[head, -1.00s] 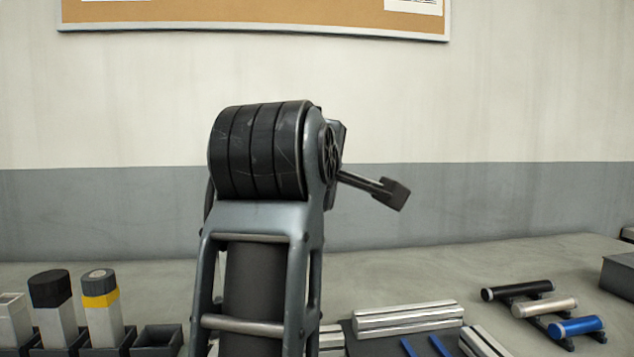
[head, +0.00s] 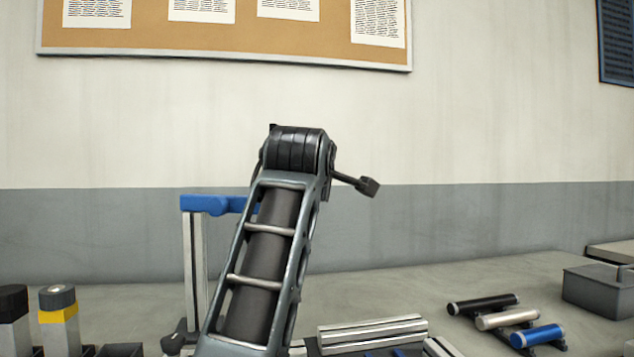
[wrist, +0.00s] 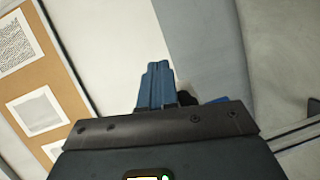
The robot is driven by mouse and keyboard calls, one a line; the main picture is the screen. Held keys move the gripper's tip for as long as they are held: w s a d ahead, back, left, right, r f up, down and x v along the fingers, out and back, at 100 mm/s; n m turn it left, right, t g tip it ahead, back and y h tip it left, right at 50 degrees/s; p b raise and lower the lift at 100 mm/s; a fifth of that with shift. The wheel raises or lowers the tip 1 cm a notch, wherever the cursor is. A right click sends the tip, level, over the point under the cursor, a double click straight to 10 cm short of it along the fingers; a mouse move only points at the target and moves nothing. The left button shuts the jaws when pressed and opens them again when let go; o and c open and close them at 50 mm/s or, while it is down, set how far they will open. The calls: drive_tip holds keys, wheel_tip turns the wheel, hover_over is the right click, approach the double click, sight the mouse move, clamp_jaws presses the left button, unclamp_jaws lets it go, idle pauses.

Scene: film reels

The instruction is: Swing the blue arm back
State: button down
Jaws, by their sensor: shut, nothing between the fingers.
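The blue arm (head: 212,204) sits level on top of an upright silver post (head: 194,262) in the head view, left of my own arm. Its right end is hidden behind my arm. My gripper (wrist: 158,66) shows in the wrist view with its blue fingers together and nothing between them. A blue piece, which may be part of the blue arm (wrist: 217,100), shows just past the right side of my gripper's body. I cannot tell whether they touch. My gripper is hidden in the head view.
Silver rails (head: 370,331) lie on the bench at front centre. Black, silver and blue rollers (head: 537,336) lie at the right, with a grey box (head: 598,297) beyond. Capped bottles (head: 58,318) stand at the left. A corkboard (head: 225,36) hangs on the wall.

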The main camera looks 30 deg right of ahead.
drive_tip(key=x, duration=0.2)
drive_tip(key=shift+w+d+r, duration=0.1)
drive_tip(key=shift+w+d, duration=0.1)
drive_tip(key=shift+w, duration=0.15)
idle(1.0)
